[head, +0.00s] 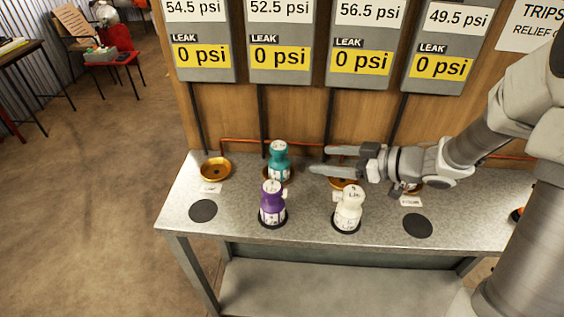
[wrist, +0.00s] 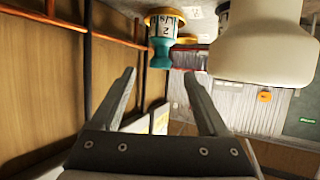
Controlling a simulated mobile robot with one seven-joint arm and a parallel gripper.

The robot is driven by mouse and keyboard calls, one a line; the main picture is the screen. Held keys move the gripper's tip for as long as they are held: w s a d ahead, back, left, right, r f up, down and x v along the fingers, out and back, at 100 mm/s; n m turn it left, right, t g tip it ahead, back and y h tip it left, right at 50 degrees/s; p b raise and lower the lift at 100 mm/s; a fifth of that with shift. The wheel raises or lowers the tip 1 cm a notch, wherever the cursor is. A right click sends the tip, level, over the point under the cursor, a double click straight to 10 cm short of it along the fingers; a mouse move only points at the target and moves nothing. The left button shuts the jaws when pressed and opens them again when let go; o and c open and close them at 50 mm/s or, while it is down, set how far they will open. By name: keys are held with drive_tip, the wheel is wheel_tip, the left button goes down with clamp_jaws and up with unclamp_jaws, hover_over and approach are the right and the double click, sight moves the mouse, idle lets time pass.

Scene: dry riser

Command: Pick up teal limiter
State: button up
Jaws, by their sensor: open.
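The teal limiter (head: 279,162) stands upright on the second copper dish from the left, at the back of the bench. In the wrist view the teal limiter (wrist: 161,50) appears upside down, beyond and between the fingertips, with a white label and a yellow dish at its base. My gripper (head: 319,160) is open and empty, level with the bench, its fingers pointing left toward the teal limiter with a gap between. In the wrist view both fingers (wrist: 160,75) are spread and touch nothing.
A purple limiter (head: 272,205) and a white limiter (head: 348,211) stand on black pads at the front. A large pale body (wrist: 264,42) is close on the right in the wrist view. An empty copper dish (head: 215,168) is at left. Gauge panels (head: 280,50) hang behind.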

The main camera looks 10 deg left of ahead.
sight(279, 162)
drive_tip(key=b+x, duration=0.5)
drive_tip(key=x, duration=1.2)
drive_tip(key=shift+s+a, duration=0.15)
drive_tip(key=shift+a, duration=0.05)
drive_tip(key=shift+d, duration=0.1)
clamp_jaws()
